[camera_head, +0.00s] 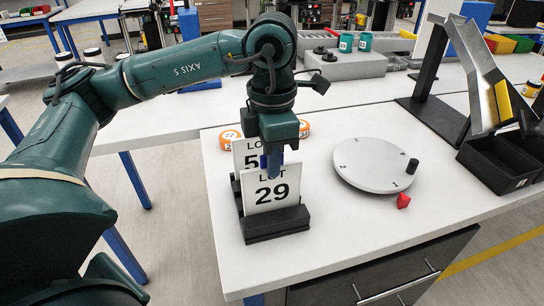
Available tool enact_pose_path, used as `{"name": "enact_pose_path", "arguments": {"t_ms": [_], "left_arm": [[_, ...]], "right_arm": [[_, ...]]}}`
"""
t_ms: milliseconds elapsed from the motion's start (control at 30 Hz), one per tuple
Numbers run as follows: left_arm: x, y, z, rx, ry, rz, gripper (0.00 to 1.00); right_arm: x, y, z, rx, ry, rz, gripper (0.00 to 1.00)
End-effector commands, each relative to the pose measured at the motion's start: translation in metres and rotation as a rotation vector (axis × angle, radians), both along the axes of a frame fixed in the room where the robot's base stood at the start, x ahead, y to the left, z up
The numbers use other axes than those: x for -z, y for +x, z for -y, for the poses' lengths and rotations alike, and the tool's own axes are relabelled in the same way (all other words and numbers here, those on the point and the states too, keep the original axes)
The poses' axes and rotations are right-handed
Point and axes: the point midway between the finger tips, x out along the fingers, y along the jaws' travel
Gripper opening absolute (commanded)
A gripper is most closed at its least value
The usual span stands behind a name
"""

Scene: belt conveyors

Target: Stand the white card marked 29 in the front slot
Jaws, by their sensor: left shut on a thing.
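The white card marked LOT 29 (271,203) stands upright at the front of the black slotted holder (276,225). Its lower edge meets the holder just behind the front bar; I cannot tell if it rests on the slot floor. My left gripper (274,163) points down from above and is shut on the card's top edge. A second white LOT card (242,151) stands in the holder behind it. Its number starts with 5 and the rest is hidden by my gripper and the front card. My right gripper is not in view.
A round grey turntable (372,167) with a black knob lies to the right, with a red piece (403,201) beside it. Orange-and-white round items (230,138) sit behind the holder. Black bins (497,163) and a metal chute stand at far right. The table front is clear.

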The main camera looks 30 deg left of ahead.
Motion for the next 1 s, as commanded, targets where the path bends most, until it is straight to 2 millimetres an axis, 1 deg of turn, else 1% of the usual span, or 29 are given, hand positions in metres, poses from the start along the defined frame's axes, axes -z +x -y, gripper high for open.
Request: {"name": "enact_pose_path", "arguments": {"t_ms": [33,267,300,567,933,1000], "left_arm": [[0.0019,0.0001,0.0001,0.0,0.0,0.0,0.0],[0.0014,0.0001,0.0001,0.0,0.0,0.0,0.0],[0.0014,0.0001,0.0001,0.0,0.0,0.0,0.11],[0.0014,0.0001,0.0001,0.0,0.0,0.0,0.32],[0.0014,0.0,0.0,0.0,0.0,0.0,0.33],[0.0014,0.0,0.0,0.0,0.0,0.0,0.33]], "right_arm": [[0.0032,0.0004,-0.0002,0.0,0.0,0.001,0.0],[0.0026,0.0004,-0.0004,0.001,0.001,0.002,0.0],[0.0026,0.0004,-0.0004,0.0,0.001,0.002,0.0],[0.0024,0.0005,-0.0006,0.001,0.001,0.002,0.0],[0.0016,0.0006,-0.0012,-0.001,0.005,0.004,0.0],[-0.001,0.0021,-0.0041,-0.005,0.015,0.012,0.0]]}}
